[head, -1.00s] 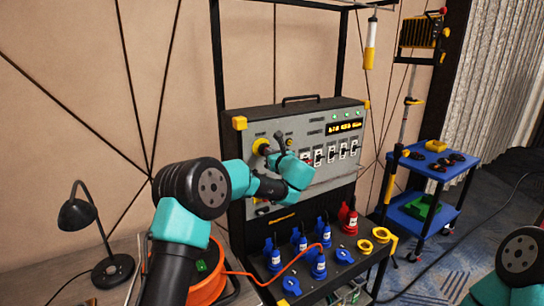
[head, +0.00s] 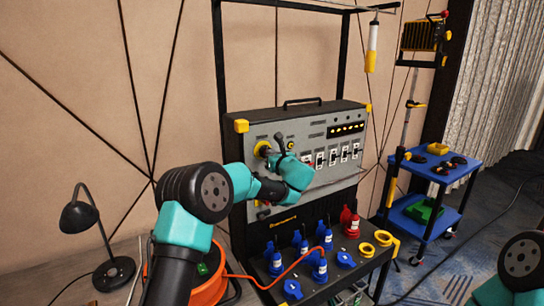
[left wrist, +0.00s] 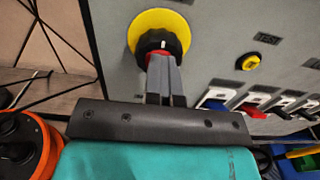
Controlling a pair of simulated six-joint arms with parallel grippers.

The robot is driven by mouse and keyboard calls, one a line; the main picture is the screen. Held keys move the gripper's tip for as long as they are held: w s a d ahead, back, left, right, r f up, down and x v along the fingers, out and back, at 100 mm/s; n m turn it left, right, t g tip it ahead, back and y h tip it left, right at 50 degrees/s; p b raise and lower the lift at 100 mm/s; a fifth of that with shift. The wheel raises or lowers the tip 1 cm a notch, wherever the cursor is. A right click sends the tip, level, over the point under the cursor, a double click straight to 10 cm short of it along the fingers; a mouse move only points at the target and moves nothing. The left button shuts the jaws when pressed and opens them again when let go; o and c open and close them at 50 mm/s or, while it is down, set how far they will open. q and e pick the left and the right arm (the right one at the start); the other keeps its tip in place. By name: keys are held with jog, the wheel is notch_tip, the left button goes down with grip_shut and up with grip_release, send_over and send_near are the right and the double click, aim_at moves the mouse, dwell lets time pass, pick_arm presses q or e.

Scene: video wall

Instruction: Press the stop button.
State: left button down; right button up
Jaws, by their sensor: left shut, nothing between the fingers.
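The control panel (head: 318,140) stands at the middle of the head view. On its left side is a yellow disc (left wrist: 140,22) with a round control (left wrist: 160,42) showing a black cap and some red at its edge; I take this for the stop button. My left gripper (left wrist: 162,62) is shut and empty, its fingertips at the control and covering part of it. Whether they touch it is not clear. In the head view my left gripper (head: 272,157) reaches the same spot. My right gripper is out of view.
Below, a shelf holds blue plugs (head: 320,268) and a red plug (head: 352,228). A desk lamp (head: 80,216) stands left, a blue cart (head: 428,215) right.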

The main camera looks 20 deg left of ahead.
pick_arm(q)
jog(key=v, duration=1.4)
jog(key=shift+w+d, duration=0.2)
jog(key=shift+w, duration=0.05)
